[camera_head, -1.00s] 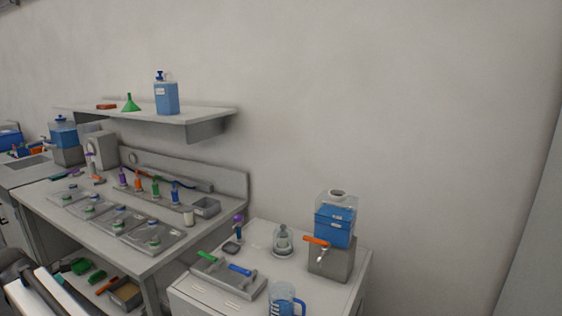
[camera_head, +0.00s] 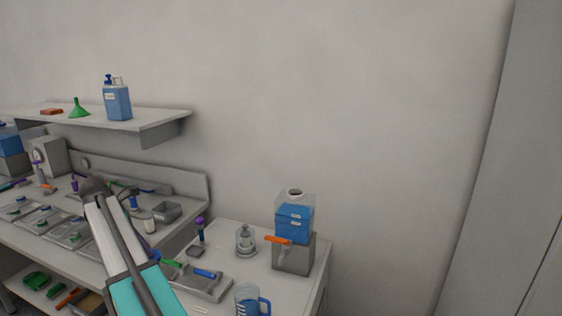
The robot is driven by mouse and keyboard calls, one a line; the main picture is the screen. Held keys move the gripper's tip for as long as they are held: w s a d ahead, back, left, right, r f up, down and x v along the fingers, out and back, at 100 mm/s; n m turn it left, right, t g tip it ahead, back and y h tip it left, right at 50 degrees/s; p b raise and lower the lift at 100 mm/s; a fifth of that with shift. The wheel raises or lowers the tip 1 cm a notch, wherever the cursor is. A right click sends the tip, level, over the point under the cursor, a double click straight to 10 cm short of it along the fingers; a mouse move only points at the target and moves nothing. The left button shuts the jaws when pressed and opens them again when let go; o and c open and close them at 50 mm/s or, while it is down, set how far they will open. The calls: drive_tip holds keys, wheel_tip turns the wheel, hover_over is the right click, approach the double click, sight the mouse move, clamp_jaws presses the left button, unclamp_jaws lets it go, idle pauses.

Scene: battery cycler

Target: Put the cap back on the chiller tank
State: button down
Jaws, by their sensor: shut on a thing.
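The chiller tank appears to be the clear tank with blue liquid (camera_head: 293,222) on a grey block at the right end of the bench. Its round top opening (camera_head: 295,193) shows no cap on it. An orange-handled tap sits on its front. My arm rises from the bottom of the picture at left of centre, with white and teal links and a dark joint at its upper end. I cannot make out my gripper or its jaws. I see no loose cap that I can identify.
A blue-handled jug (camera_head: 250,299) is in front. A wall shelf (camera_head: 150,121) holds a blue bottle (camera_head: 117,102) and green funnel (camera_head: 79,108). Wall space right of the tank is clear.

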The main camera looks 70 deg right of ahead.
drive_tip(key=s+d+r+p, duration=0.1)
drive_tip(key=s+d+r, duration=0.2)
drive_tip(key=s+d, duration=0.35)
drive_tip(key=s+d+r+p, duration=0.2)
drive_tip(key=s+d+r, duration=0.1)
drive_tip(key=d, duration=0.7)
drive_tip(key=s+d+r+p, duration=0.1)
drive_tip(key=s+d+r, duration=0.3)
drive_tip(key=d, duration=0.4)
drive_tip(key=s+d+r+p, duration=0.2)
drive_tip(key=s+d+r, duration=0.2)
drive_tip(key=s+d, duration=0.4)
drive_tip(key=s+d+r+p, duration=0.2)
drive_tip(key=s+d+r, duration=0.2)
drive_tip(key=s+d, duration=0.5)
drive_tip(key=s, duration=0.4)
drive_tip(key=shift+s+r+n, duration=0.25)
drive_tip(key=shift+s+n, duration=0.1)
drive_tip(key=shift+n, duration=0.05)
drive_tip(key=shift+a+f, duration=0.1)
drive_tip(key=shift+f, duration=0.15)
drive_tip(key=shift+f, duration=2.8)
drive_tip(key=shift+f, duration=0.25)
